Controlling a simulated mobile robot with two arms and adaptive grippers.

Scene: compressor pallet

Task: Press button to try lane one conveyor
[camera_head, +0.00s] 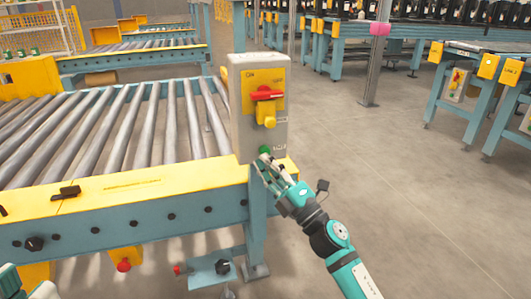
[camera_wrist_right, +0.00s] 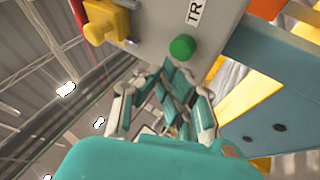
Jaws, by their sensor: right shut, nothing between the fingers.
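The grey control box (camera_head: 240,128) stands on the near corner of the roller conveyor. Its front has a green round button (camera_head: 265,150) low down, with a label beside it. The button (camera_wrist_right: 182,47) also shows whole in the right wrist view, with the label's letters "TR" beside it. My right gripper (camera_head: 262,165) is shut and empty, its fingertips just below the button. In the wrist view the right gripper (camera_wrist_right: 168,70) points toward the box face; I cannot tell whether it touches. A teal and white part of my left arm shows at the lower left corner; its fingers are unclear.
Above the button are a red handle (camera_head: 266,95) and a yellow knob (camera_head: 267,120) on a yellow plate. The roller conveyor (camera_head: 130,190) with a yellow and blue edge fills the left. Floor to the right is clear. More blue conveyors stand at the back right.

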